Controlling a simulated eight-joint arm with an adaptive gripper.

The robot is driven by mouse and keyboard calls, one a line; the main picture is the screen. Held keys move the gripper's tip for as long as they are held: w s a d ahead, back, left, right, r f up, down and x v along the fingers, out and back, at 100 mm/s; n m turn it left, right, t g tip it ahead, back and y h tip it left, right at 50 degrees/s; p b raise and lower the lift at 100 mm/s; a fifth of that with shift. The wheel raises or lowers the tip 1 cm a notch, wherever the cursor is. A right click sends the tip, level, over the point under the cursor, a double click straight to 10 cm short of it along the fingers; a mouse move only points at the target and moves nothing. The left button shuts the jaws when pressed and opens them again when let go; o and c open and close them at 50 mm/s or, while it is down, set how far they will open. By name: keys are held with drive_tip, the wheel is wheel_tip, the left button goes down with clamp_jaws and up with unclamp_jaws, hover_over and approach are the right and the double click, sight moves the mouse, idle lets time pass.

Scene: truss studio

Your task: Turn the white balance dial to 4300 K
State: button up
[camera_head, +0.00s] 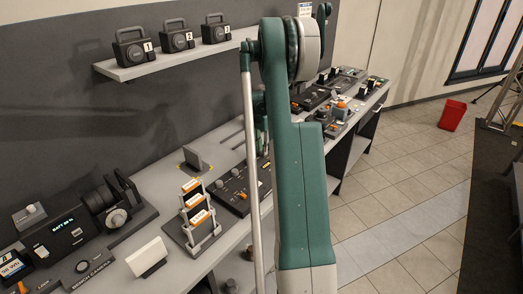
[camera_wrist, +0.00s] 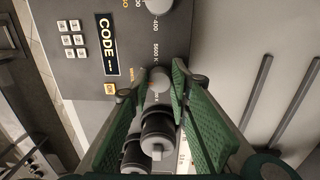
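A round grey dial (camera_wrist: 158,80) sits on a dark control panel in the wrist view, with a "5600 K" mark printed beside it. I take it for the white balance dial; its pointer and setting are not readable. My gripper (camera_wrist: 160,74) has its two green ribbed fingers on either side of this dial, with the tips close to its sides. Whether they touch it is not clear. In the head view my arm hides the gripper and the dial.
The panel carries a "CODE" display (camera_wrist: 108,47), a white keypad (camera_wrist: 73,39) and another grey knob (camera_wrist: 158,4). Black cylinders (camera_wrist: 157,130) lie between my fingers in the picture. In the head view, a card rack (camera_head: 193,228) stands left of my arm, and cameras (camera_head: 131,48) stand on a shelf.

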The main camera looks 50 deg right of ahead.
sight(261, 150)
drive_tip(key=o, duration=0.4)
drive_tip(key=shift+c, duration=0.2)
drive_tip(key=shift+r, duration=0.1)
wheel_tip(261, 150, up, 12)
drive_tip(key=shift+w, duration=0.3)
idle(0.5)
drive_tip(key=shift+a, duration=0.1)
